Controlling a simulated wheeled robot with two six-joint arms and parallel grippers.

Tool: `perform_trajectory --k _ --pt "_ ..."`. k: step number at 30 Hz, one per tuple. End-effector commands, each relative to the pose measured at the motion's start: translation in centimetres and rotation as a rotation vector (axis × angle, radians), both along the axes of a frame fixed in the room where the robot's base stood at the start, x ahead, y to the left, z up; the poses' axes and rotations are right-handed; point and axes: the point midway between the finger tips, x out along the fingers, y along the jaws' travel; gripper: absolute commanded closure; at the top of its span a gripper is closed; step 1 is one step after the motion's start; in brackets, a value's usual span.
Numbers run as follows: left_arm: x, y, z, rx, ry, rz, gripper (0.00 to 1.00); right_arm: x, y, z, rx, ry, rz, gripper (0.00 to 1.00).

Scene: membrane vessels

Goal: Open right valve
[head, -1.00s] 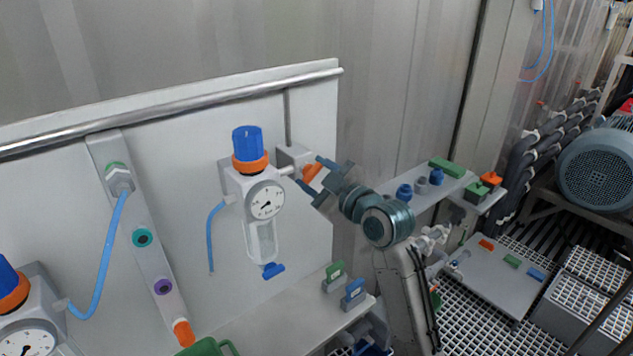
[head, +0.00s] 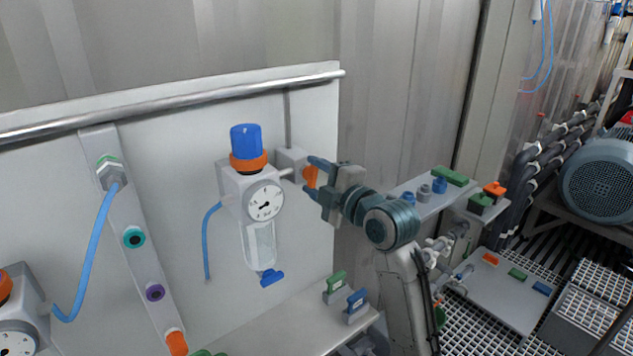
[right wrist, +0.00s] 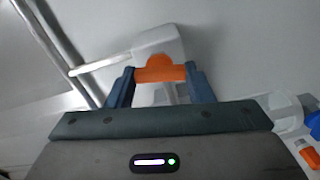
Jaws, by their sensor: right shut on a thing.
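The right valve is a grey block (head: 290,165) on the white panel, with an orange handle (head: 310,176) on its right side. My right gripper (head: 313,175) reaches in from the right and is shut on this handle. In the right wrist view the orange handle (right wrist: 161,70) spans between the two blue fingers, with the pale valve block (right wrist: 158,45) behind it. Left of the valve is a regulator with a blue knob (head: 246,140), an orange ring and a round gauge (head: 265,201). My left gripper is not in view.
A metal rail (head: 170,105) runs along the panel's top. Below is a shelf (head: 285,325) with a green clip (head: 335,286) and a blue clip (head: 356,304). A blue hose (head: 88,250) hangs at left. A side shelf (head: 425,205) with coloured parts stands behind my right arm.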

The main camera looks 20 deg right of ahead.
Motion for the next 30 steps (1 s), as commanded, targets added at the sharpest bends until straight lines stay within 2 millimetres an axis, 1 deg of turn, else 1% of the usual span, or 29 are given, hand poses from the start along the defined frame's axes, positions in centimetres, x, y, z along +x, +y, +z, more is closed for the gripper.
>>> perform_trajectory --k 7,18,19,22,30 --pt "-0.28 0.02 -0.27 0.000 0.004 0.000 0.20 -0.01 0.02 -0.04 -0.039 -0.014 0.000 0.76" --pt "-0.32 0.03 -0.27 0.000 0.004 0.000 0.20 0.00 0.01 -0.05 -0.044 -0.015 0.000 0.76" --pt "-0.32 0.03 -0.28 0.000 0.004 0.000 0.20 0.00 0.01 -0.05 -0.044 -0.015 0.000 0.51" --pt "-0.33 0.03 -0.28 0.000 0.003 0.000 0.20 0.00 0.00 -0.05 -0.043 -0.014 0.000 0.31" --pt "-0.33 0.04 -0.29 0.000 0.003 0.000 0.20 -0.03 -0.02 -0.06 -0.043 -0.014 0.000 0.31"
